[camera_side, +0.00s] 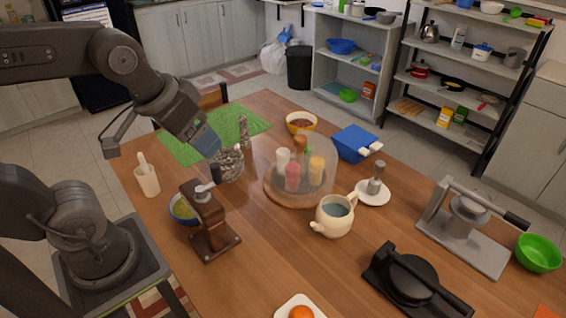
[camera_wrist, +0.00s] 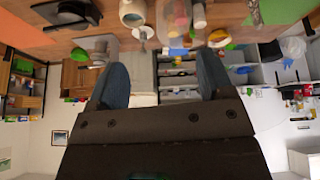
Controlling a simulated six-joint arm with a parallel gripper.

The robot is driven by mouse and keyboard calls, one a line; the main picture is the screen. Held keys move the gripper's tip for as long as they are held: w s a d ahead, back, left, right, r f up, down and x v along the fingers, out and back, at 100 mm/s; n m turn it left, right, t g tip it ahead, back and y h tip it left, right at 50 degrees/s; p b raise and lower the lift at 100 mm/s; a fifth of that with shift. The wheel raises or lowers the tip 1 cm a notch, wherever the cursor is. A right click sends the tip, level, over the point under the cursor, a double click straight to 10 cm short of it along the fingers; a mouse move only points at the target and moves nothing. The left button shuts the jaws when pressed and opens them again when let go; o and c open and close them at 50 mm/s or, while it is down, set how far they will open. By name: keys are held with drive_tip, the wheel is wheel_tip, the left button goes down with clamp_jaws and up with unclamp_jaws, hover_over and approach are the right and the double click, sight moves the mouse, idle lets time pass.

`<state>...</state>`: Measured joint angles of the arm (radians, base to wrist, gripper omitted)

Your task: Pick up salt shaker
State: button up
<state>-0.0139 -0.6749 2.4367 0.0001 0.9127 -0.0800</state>
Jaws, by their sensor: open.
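A round wooden rack (camera_side: 300,200) with a clear cover stands mid-table and holds several dispensers: a white one (camera_side: 283,158), a red one (camera_side: 292,177), a yellow one (camera_side: 316,170) and a brown-topped one (camera_side: 300,146). A metal-topped shaker (camera_side: 375,180) stands upright on a white saucer (camera_side: 373,197) right of the rack. I cannot tell which one holds salt. My gripper (camera_side: 212,150) is left of the rack, above the table, with blue fingers. In the wrist view, which is upside down, the gripper (camera_wrist: 162,82) is open and empty, with the rack's dispensers near the top edge.
A cream pitcher (camera_side: 334,216) is close in front of the rack. A blue box (camera_side: 355,142) and a bowl (camera_side: 301,123) are behind it.

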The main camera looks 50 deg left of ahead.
drive_tip(key=w+a+r+n+g, duration=0.2)
drive_tip(key=w+n, duration=0.3)
drive_tip(key=w, duration=0.4)
drive_tip(key=n+g, duration=0.3)
drive_tip(key=n, duration=1.2)
hover_over(282, 151)
wheel_tip(282, 151, down, 16)
drive_tip(key=f, duration=0.8)
drive_tip(key=shift+w+a, duration=0.25)
drive_tip(key=shift+w, duration=0.05)
drive_tip(key=f, duration=0.4)
drive_tip(key=shift+s+d+f, duration=0.2)
drive_tip(key=shift+s+f, duration=0.1)
drive_tip(key=shift+f, duration=0.6)
drive_tip(key=shift+c, duration=0.4)
